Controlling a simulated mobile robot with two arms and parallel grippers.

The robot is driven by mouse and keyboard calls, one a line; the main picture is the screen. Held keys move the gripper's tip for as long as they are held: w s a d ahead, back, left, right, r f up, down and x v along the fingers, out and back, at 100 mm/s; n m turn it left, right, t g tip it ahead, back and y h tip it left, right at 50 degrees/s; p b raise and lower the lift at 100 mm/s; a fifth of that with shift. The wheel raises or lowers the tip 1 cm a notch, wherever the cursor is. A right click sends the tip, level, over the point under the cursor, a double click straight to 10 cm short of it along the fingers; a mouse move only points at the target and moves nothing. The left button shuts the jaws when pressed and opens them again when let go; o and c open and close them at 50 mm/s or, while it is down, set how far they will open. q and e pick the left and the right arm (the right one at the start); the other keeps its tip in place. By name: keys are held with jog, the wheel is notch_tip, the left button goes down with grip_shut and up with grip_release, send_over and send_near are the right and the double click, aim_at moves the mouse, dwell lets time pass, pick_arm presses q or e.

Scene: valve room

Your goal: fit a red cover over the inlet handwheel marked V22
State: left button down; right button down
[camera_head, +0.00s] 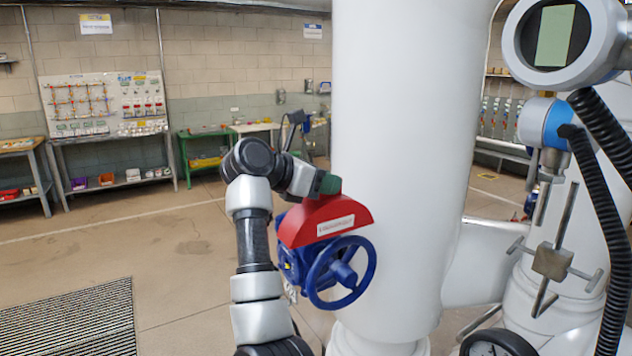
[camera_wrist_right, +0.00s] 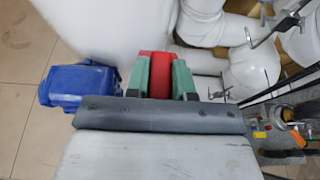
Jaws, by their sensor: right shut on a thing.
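The red cover (camera_head: 325,216), a half-round shell with a white label, is held in my right gripper (camera_head: 328,184). The cover hangs just above and behind the top of the blue handwheel (camera_head: 343,274), which stays uncovered in front. Whether they touch, I cannot tell. In the right wrist view the green fingers of my right gripper (camera_wrist_right: 161,75) are shut on the red cover (camera_wrist_right: 157,78) from both sides. A blue valve body (camera_wrist_right: 77,84) lies left of them there. I cannot read a V22 mark. My left gripper is not in view.
A thick white column (camera_head: 395,150) stands close behind the wheel. Right of it are pipes, a gauge head (camera_head: 562,38) and a black hose (camera_head: 605,230). A floor grate (camera_head: 75,320) lies at left. Benches stand along the far wall, with open floor between.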

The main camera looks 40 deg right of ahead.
aim_at(345, 195)
jog(key=shift+s+d+f+p, duration=0.15)
jog(key=shift+d, duration=1.05)
jog(key=shift+s+d+f+p, duration=0.1)
jog(key=shift+s+d+p, duration=0.05)
jog(key=shift+d, duration=1.05)
jog(key=shift+a+f+b, duration=0.1)
jog(key=shift+f+b, duration=0.95)
jog(key=shift+f, duration=1.15)
jog(key=shift+f+b, duration=1.95)
jog(key=shift+f, duration=0.15)
jog(key=c, duration=0.9)
grip_release()
